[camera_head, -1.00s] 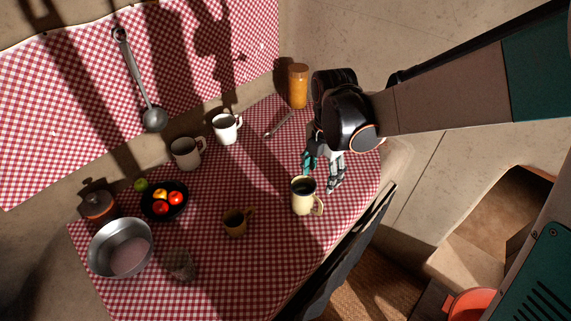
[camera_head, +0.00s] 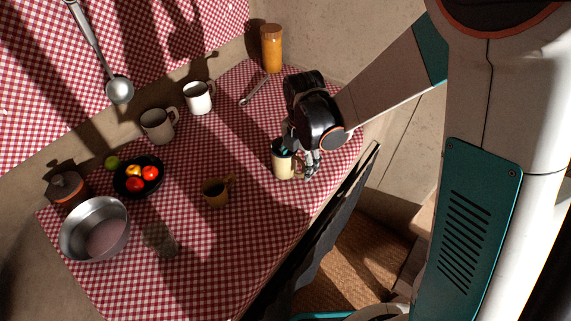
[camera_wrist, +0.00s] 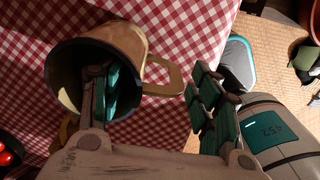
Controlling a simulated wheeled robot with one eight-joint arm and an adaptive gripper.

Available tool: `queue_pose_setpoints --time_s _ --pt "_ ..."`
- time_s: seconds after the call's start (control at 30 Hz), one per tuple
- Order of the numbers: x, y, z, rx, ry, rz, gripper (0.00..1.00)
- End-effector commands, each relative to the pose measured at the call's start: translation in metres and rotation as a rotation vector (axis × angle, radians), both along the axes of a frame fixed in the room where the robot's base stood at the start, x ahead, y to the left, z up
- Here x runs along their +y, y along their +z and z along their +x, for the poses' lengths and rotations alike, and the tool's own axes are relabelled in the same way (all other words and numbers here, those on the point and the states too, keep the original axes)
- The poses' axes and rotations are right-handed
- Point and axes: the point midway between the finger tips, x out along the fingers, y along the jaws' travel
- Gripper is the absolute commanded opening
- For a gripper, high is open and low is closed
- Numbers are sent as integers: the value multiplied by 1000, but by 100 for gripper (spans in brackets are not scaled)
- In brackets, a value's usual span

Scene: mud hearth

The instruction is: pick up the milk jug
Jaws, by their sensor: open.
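The milk jug, a cream-yellow jug with a loop handle (camera_head: 283,166), stands on the checkered cloth near the table's right front edge. In the wrist view the jug (camera_wrist: 128,48) shows its dark open mouth, with the handle towards the right. My gripper (camera_head: 302,158) is at the jug from above. In the wrist view my gripper (camera_wrist: 155,88) is open: one teal-padded finger reaches into the jug's mouth, the other is outside, beyond the handle. The jug's wall and handle lie between the fingers. Contact cannot be told.
A small ochre mug (camera_head: 215,194) stands to the left of the jug. Cloth between the jug and back mugs is clear.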

Motion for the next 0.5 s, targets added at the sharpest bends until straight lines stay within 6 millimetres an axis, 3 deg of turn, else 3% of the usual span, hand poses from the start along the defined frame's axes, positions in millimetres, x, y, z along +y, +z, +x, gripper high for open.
queue_pose_setpoints --time_s 0.23,0.5 --pt "0 -3 0 0 0 0 57" --pt "0 -3 0 0 0 0 0"
